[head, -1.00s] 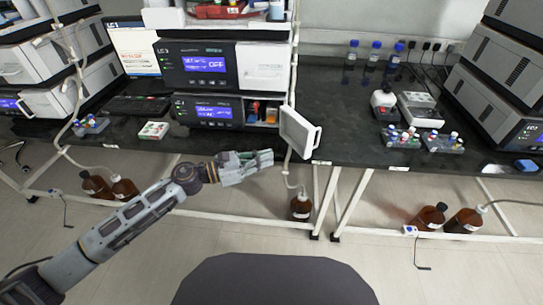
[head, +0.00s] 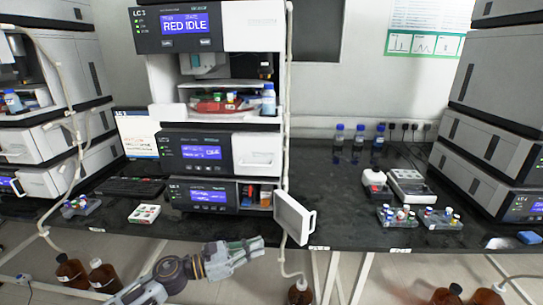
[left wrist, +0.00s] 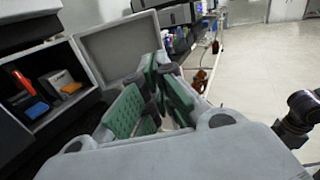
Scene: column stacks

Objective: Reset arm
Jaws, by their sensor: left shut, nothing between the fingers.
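My left gripper (head: 257,245) is in front of the bench edge, low in the head view, just left of an open white door panel (head: 294,217). It is shut and empty. In the left wrist view its green-padded fingers (left wrist: 157,75) point toward the grey door panel (left wrist: 117,47); whether they touch it cannot be told. The door belongs to the lowest module (head: 207,196) of the middle column stack, whose open compartment holds small red, blue and orange items (left wrist: 50,88). My right gripper is in neither view.
The black bench (head: 340,215) carries vial racks (head: 399,217), a small white instrument (head: 411,185), blue-capped bottles (head: 358,137) and side stacks (head: 500,90). Brown bottles (head: 70,272) stand on the floor below. The bench right of the door is fairly clear.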

